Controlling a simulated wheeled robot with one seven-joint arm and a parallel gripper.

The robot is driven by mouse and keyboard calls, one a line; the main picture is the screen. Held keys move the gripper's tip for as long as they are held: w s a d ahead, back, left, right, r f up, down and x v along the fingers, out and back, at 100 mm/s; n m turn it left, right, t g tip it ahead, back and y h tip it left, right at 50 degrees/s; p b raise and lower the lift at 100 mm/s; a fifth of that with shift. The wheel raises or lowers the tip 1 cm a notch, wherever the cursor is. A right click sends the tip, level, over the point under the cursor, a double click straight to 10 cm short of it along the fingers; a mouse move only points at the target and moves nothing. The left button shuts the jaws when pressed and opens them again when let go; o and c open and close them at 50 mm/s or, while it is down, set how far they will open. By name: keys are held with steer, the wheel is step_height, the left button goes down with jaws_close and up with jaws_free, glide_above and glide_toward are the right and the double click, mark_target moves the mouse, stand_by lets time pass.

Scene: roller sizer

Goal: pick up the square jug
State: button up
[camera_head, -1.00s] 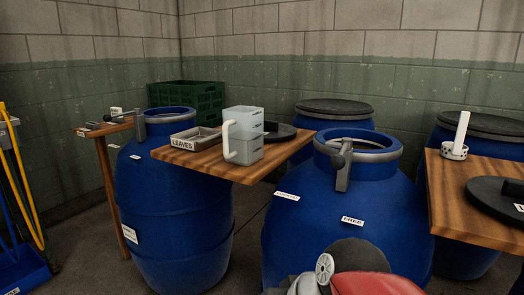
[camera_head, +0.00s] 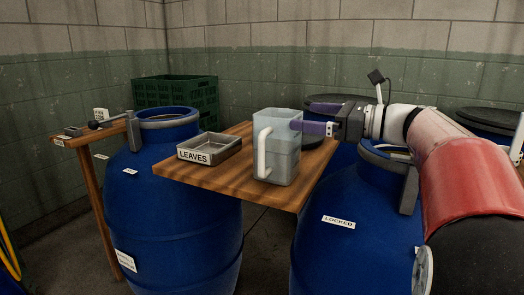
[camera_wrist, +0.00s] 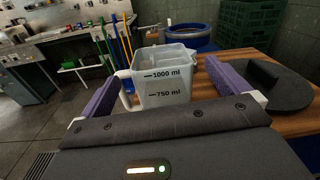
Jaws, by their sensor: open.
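The square jug (camera_head: 284,150) is a translucent grey box with a white handle on its left side. It stands upright on a wooden board (camera_head: 225,178). In the wrist view the jug (camera_wrist: 165,78) shows 1000 ml and 750 ml marks. My gripper (camera_head: 303,116) reaches in from the right, its purple fingers level with the jug's upper part. In the wrist view my open gripper (camera_wrist: 160,76) has one finger on each side of the jug, the left one beside the handle. I cannot tell whether the fingers touch it.
A grey LEAVES tray (camera_head: 209,148) sits left of the jug on the board. A dark round lid (camera_wrist: 275,88) lies on the board to the jug's right in the wrist view. Blue barrels (camera_head: 165,215) stand below and around. A green crate (camera_head: 176,92) is behind.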

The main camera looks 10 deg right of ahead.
mark_target(261, 111)
steer(key=shift+w+a+f+m+y, duration=0.1)
steer(key=shift+w+f+m+y, duration=0.1)
steer(key=shift+m+y, duration=0.1)
steer(key=shift+w+a, duration=0.15)
steer(key=shift+a, duration=0.15)
steer(key=x, duration=0.7)
steer(key=shift+f, duration=0.2)
steer(key=shift+c, duration=0.3)
steer(key=c, duration=1.7)
steer(key=shift+r, duration=0.1)
steer(key=shift+c, duration=0.6)
